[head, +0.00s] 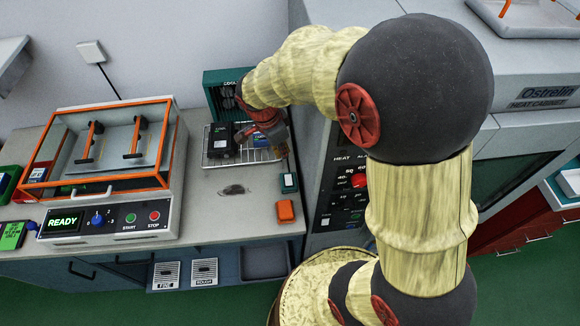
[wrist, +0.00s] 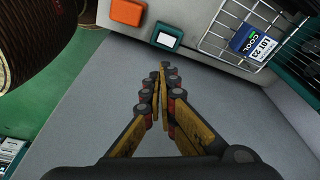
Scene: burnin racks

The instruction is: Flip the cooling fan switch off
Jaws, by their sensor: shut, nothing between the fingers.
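My gripper (head: 283,152) is above the right end of the wire rack, close to the heat cabinet's side. In the wrist view my gripper (wrist: 164,70) has its fingers together and empty, in front of a plain grey surface. A small teal block with a pale top (head: 289,183) sits on the bench below it; it also shows in the wrist view (wrist: 166,37).
A wire rack (head: 209,160) holds a dark module (head: 220,139) and a blue labelled "COOL" pack (wrist: 253,44). An orange block (head: 285,211) lies near the bench front. The heat cabinet (head: 325,160) closes off the right. An orange-framed tester (head: 98,190) stands left.

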